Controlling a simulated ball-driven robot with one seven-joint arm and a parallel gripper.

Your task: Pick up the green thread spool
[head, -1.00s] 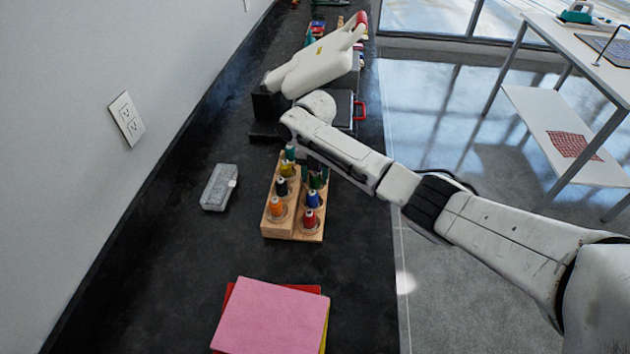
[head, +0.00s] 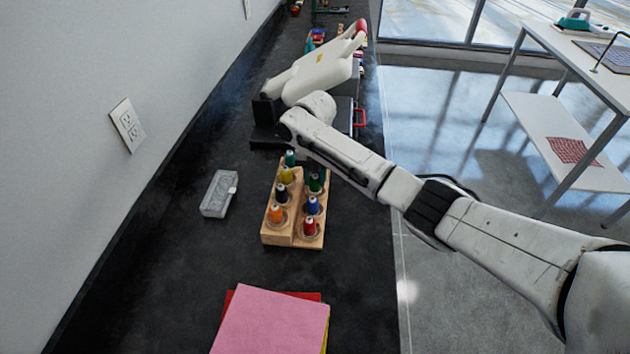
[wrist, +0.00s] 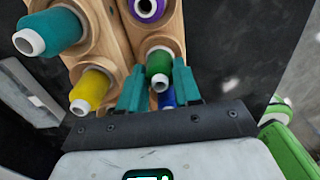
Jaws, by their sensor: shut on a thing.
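The green thread spool (wrist: 158,66) sits upright on the wooden spool rack (head: 296,233), in the right-hand column between other spools. It also shows in the head view (head: 315,184), just below my forearm. In the wrist view my gripper (wrist: 159,88) has its two teal fingers on either side of the green spool, shut on it. The spool still appears to be in its place in the rack. In the head view my arm hides the far end of the rack, and the fingers are not clearly visible.
Close neighbours are the yellow spool (wrist: 92,90), the teal spool (wrist: 50,32), the purple spool (wrist: 147,8) and the blue spool (wrist: 167,98). A white sewing machine (head: 318,68) stands behind the rack. A clear box (head: 219,193) lies left, pink sheets (head: 270,320) in front.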

